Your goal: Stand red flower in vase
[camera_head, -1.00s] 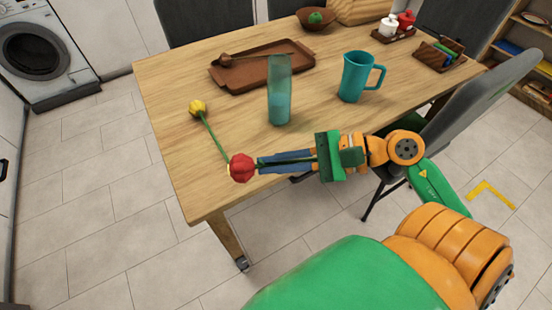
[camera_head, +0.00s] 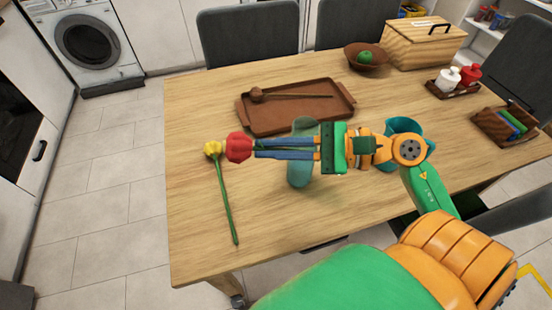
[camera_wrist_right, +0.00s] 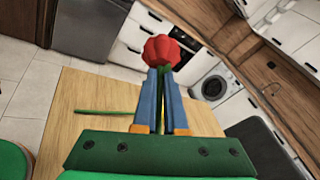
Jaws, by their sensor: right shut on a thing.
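My right gripper (camera_head: 285,148) is shut on the red flower (camera_head: 238,147), whose stem lies between the blue fingers. The bloom sticks out past the fingertips to the left, and the flower lies roughly level, above the table. The right wrist view also shows the red bloom (camera_wrist_right: 161,51) just beyond the fingers (camera_wrist_right: 160,100). The teal glass vase (camera_head: 301,176) stands upright on the table, partly hidden behind the gripper. A yellow flower (camera_head: 226,198) lies on the table at the left; its green stem (camera_wrist_right: 105,112) shows in the wrist view. My left gripper is not in view.
A teal mug (camera_head: 405,128) is mostly hidden behind my right wrist. A brown tray (camera_head: 310,118) with a dark stick-like item lies behind the vase. A bowl (camera_head: 366,56), a wooden box (camera_head: 424,47) and small caddies stand at the back and right.

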